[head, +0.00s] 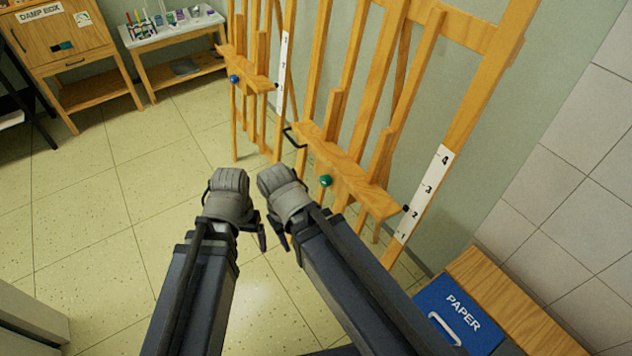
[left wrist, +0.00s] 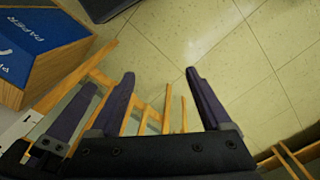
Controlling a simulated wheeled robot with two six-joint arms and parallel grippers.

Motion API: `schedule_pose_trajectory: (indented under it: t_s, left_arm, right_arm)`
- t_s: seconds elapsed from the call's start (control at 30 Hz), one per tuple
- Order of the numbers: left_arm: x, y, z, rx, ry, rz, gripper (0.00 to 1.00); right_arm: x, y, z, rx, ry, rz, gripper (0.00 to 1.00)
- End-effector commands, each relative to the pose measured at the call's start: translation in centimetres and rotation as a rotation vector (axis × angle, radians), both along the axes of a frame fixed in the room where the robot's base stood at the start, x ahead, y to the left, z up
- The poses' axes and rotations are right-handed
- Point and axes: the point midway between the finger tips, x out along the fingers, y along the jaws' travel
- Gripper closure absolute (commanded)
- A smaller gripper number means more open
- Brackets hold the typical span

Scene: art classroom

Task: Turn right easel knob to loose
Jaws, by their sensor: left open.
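The right easel (head: 345,175) stands against the wall in the head view. Its green knob (head: 326,181) sits on the front of the wooden ledge, clear of both grippers. My left gripper (head: 262,238) is left of and below the knob, open and empty, fingers pointing down. Its two spread fingers (left wrist: 160,76) show in the left wrist view with floor between them. My right gripper (head: 281,240) is close beside it, also apart from the knob; its jaws are too small and overlapped to read. I cannot make out the knob in the left wrist view.
The left easel (head: 250,70) has a blue knob (head: 234,79). A numbered strip (head: 425,190) is on the right easel's leg. A blue paper box (head: 458,318) by a wooden top stands lower right. A cabinet (head: 60,45) and side table (head: 165,35) are behind. Floor at left is clear.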

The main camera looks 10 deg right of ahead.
Motion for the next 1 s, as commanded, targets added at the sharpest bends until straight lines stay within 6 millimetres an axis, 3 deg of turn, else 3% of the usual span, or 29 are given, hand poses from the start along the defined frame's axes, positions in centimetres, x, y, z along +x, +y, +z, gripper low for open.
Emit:
schedule_pose_trajectory:
  t_s: [0.03,0.13,0.2,0.3,0.4,0.5,0.63,0.83,1.0]
  left_arm:
    - [1.2,-0.4,-3.7,-0.046,-0.007,-0.022,0.19]
    - [4.1,-3.0,-7.3,-0.202,-0.048,-0.145,0.19]
    - [6.8,-6.2,-8.8,-0.352,-0.112,-0.285,0.19]
    - [10.7,-10.8,-9.5,-0.562,-0.259,-0.49,0.19]
    - [14.0,-14.0,-9.1,-0.714,-0.433,-0.64,0.19]
    - [16.7,-16.0,-8.2,-0.81,-0.598,-0.737,0.19]
    - [19.1,-17.1,-7.0,-0.872,-0.757,-0.802,0.19]
    - [20.3,-17.6,-5.9,-0.897,-0.853,-0.835,0.19]
    - [20.4,-18.1,-6.1,-0.899,-0.854,-0.837,0.19]
  right_arm:
    - [0.0,0.0,-3.8,0.0,0.0,0.0,0.5]
    - [0.0,0.0,-7.6,0.0,0.0,0.0,0.5]
    - [0.0,0.0,-10.1,0.0,0.0,0.0,0.5]
    - [0.0,0.0,-13.2,0.0,0.0,0.001,0.5]
    - [0.0,0.0,-15.7,0.0,0.0,0.001,0.5]
    - [0.0,0.0,-17.6,0.0,0.0,0.001,0.5]
    - [0.0,0.0,-19.0,0.0,0.0,0.001,0.5]
    - [0.0,0.0,-19.4,0.0,0.0,0.001,0.5]
    - [0.0,0.0,-19.7,0.0,0.0,0.001,0.5]
